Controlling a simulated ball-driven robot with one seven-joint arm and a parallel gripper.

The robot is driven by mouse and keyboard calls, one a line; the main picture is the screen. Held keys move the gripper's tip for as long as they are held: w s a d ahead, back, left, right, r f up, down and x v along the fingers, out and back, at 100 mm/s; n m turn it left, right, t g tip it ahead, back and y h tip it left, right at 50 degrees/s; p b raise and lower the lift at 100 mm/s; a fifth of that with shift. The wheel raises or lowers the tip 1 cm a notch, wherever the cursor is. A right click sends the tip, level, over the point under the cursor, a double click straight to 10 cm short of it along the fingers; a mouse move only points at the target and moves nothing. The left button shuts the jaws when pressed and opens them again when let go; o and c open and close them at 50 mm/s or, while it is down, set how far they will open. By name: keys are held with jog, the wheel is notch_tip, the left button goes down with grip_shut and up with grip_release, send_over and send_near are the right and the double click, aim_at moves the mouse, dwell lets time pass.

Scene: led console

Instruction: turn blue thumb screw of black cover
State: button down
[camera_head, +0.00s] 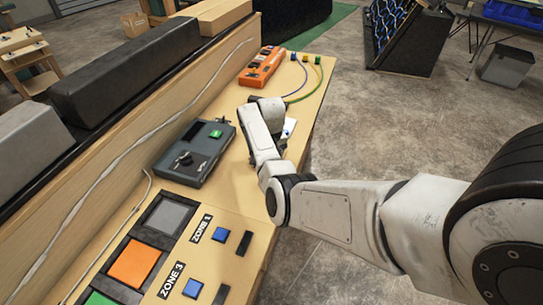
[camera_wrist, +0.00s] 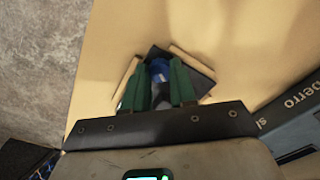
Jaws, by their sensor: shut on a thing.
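The blue thumb screw (camera_wrist: 156,69) sits between the two green fingers of my gripper (camera_wrist: 158,64) in the wrist view. The fingers are shut on it from both sides and hide its edges. The black cover (camera_wrist: 203,84) lies beneath, turned at an angle, with wooden strips at its sides. My fingers hide the middle of the cover. In the head view my arm reaches down to the table near its right edge and largely hides the cover and screw.
A grey box with a green button (camera_head: 196,152) stands left of my arm on the wooden table (camera_head: 235,185). An orange device (camera_head: 261,68) with cables lies farther back. ZONE panels with blue buttons (camera_head: 221,235) are at the front. The table's right edge is close.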

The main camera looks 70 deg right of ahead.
jog(key=n+p, duration=0.1)
jog(key=n, duration=0.5)
jog(key=shift+n+p, duration=0.3)
jog(key=shift+p, duration=0.05)
jog(key=n+p, duration=0.1)
jog(key=n, duration=0.5)
jog(key=shift+f, duration=0.15)
jog(key=n, duration=0.6)
jog(key=shift+s+n+p, duration=0.1)
jog(key=shift+n+p, duration=0.2)
jog(key=shift+p, duration=0.1)
jog(key=n, duration=0.5)
jog(key=shift+a, duration=0.1)
jog(key=shift+n, duration=0.3)
jog(key=c, duration=0.9)
grip_release()
